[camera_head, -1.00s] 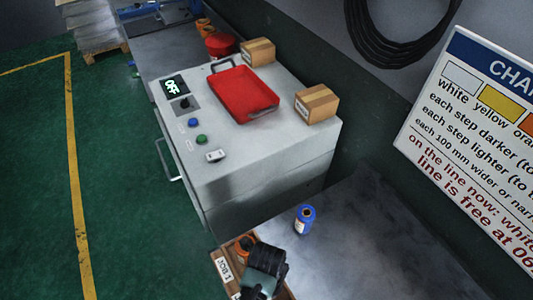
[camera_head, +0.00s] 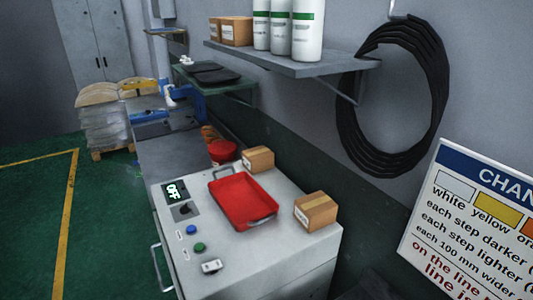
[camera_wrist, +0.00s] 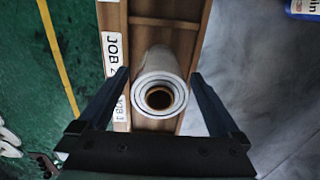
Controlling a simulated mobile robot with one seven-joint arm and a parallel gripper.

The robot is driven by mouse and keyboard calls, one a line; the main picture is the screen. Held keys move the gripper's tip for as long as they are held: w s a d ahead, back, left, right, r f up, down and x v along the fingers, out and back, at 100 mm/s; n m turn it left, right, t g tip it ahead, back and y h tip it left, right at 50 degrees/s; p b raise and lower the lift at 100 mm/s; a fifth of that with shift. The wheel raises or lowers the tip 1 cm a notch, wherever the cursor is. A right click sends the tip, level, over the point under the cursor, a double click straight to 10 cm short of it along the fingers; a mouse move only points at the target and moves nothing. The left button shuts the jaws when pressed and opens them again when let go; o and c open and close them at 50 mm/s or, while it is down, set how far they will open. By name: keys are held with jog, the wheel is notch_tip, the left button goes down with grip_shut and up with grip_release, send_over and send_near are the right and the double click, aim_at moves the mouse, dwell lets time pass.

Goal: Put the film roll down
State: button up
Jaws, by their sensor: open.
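A pale film roll (camera_wrist: 161,68) with a brown core is seen end-on in the wrist view. It is in or over a wooden job tray (camera_wrist: 113,16), beside the JOB labels on the tray's left edge; its lower end is hidden. My gripper (camera_wrist: 158,76) is open, with one finger on each side of the roll. Gaps show between the fingers and the roll, and I cannot tell any contact. My gripper, the roll and the tray are outside the head view.
A grey machine (camera_head: 278,255) carries a red tray (camera_head: 243,199), two cardboard boxes and a panel reading OFF. A chart sign (camera_head: 470,220) is at right. A blue-and-white object (camera_wrist: 303,8) lies right of the job tray. Grey surface beside the tray is clear.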

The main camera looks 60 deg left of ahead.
notch_tip(320, 180, up, 12)
jog(key=shift+f, duration=0.1)
dwell(0.4)
jog(key=w+r+n+t+y, duration=0.2)
jog(key=w+r+n+t, duration=0.3)
jog(key=w+r, duration=0.8)
jog(key=w+d+r+n+t+y, duration=0.1)
jog(key=w+d+r+n+t, duration=0.1)
jog(key=w+r+t, duration=0.6)
jog(key=w+d+r+n+t+y, duration=0.1)
jog(key=w+d+r+n, duration=0.3)
jog(key=r, duration=0.8)
jog(key=d+r+n+t, duration=0.35)
jog(key=r+t, duration=0.25)
jog(key=r, duration=1)
jog(key=s+d+r+n+t+h, duration=0.2)
jog(key=s+d+r+t, duration=0.1)
jog(key=r, duration=0.6)
jog(key=s+d+r+n+t+h, duration=0.2)
jog(key=s+d+r+t, duration=0.2)
jog(key=s+r, duration=0.3)
notch_tip(320, 180, up, 2)
jog(key=shift+s+d+r, duration=0.2)
jog(key=shift+d, duration=0.55)
